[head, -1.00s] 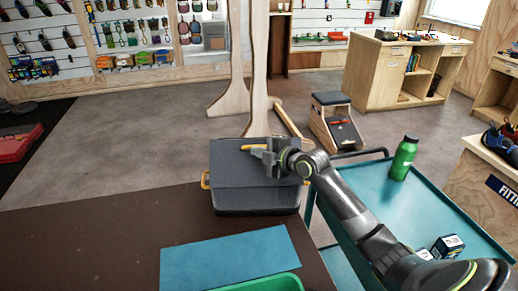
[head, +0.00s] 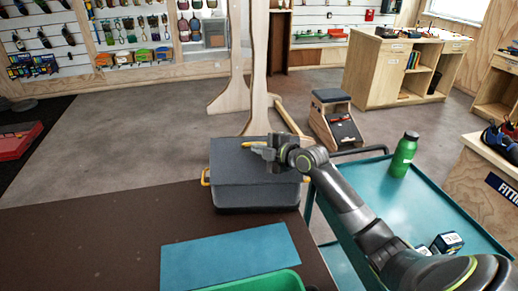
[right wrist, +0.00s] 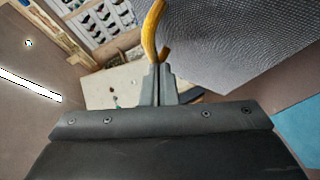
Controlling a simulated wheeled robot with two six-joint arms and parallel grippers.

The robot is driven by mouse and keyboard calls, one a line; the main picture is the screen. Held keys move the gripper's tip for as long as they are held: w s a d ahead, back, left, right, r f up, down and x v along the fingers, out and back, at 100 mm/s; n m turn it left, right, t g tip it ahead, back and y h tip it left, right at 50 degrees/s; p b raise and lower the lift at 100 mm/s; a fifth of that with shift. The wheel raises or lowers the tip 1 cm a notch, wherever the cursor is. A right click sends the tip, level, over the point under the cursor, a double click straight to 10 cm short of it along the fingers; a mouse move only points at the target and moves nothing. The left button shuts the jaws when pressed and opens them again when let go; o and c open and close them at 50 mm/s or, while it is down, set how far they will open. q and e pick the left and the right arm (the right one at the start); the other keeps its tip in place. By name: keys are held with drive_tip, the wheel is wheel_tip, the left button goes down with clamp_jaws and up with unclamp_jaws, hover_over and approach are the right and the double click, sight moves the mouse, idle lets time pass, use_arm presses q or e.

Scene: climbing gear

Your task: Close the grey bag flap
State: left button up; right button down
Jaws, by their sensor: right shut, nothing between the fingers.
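The grey bag (head: 255,199) sits at the far right corner of the brown table. Its broad grey flap (head: 235,165) shows above the darker front body, with a yellow tab (head: 251,144) at its far edge. I cannot tell the flap's exact angle. My right gripper (head: 262,152) is shut and empty beside the flap's far right part, close to the tab. In the right wrist view, the shut fingertips (right wrist: 159,68) are just below the curved yellow tab (right wrist: 152,30); contact is unclear. The textured flap (right wrist: 235,45) fills the upper right there. My left gripper is out of view.
A blue mat (head: 230,259) and a green tray (head: 270,283) lie on the brown table (head: 90,245) in front of the bag. A teal cart (head: 440,205) with a green bottle (head: 404,154) stands at the right. The table's left part is clear.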

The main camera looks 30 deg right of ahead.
sight(256, 159)
drive_tip(key=shift+w+d+f, duration=0.1)
drive_tip(key=shift+w, duration=0.1)
drive_tip(key=shift+w+d+f+m+g+b, duration=0.4)
drive_tip(key=shift+w+m+g+b, duration=0.2)
drive_tip(key=shift+w+g+b, duration=0.15)
drive_tip(key=shift+w+d+f+m+g+y+b, duration=0.4)
drive_tip(key=shift+w+d+f+m+g+b, duration=0.1)
drive_tip(key=shift+w+f+g, duration=0.2)
drive_tip(key=shift+w+d+f+m+g+b, duration=0.15)
drive_tip(key=shift+w+f+m+g+b, duration=0.2)
drive_tip(key=shift+f+g, duration=0.15)
drive_tip(key=shift+w+d+f+b, duration=0.25)
drive_tip(key=shift+w+f+b, duration=0.05)
drive_tip(key=shift+f+b, duration=0.25)
drive_tip(key=shift+r, duration=0.15)
